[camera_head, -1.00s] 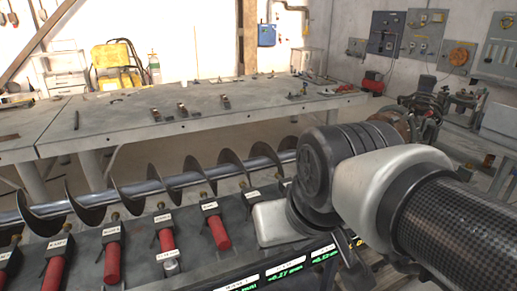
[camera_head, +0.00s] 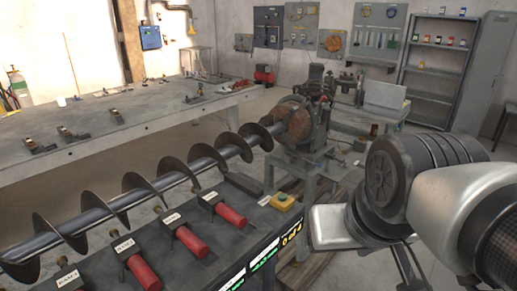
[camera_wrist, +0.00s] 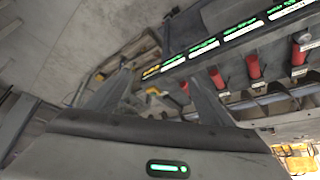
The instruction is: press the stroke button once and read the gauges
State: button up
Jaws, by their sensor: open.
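The stroke button sits on a small yellow box (camera_head: 283,201) at the right end of the dark panel in the head view. A yellow patch (camera_wrist: 155,91) between my fingers in the wrist view may be this box. Green-lit gauges (camera_head: 264,261) and a yellow counter reading "0 of 4" (camera_head: 291,234) line the panel's front edge. The gauges also show in the wrist view (camera_wrist: 205,47), too small to read. My gripper (camera_wrist: 158,80) is open and empty, apart from the panel; in the head view my arm covers the area right of the box.
Red-handled ram units (camera_head: 189,240) stand on the panel beside the long steel auger (camera_head: 150,190). A motor drive (camera_head: 305,125) stands at the auger's far end. A grey workbench (camera_head: 110,135) runs behind. Shelves (camera_head: 438,75) stand at the back right.

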aim_at(282, 197)
jog(key=i+l+u, duration=0.1)
jog(key=u, duration=0.65)
jog(key=i+l+u, duration=0.1)
jog(key=l+u, duration=0.2)
jog(key=l, duration=0.25)
jog(key=l+u, duration=0.3)
jog(key=l, duration=0.25)
jog(key=l+u, duration=0.1)
jog(key=l, duration=0.95)
jog(key=i+l, duration=0.1)
jog(key=l, duration=0.95)
jog(key=u, duration=0.05)
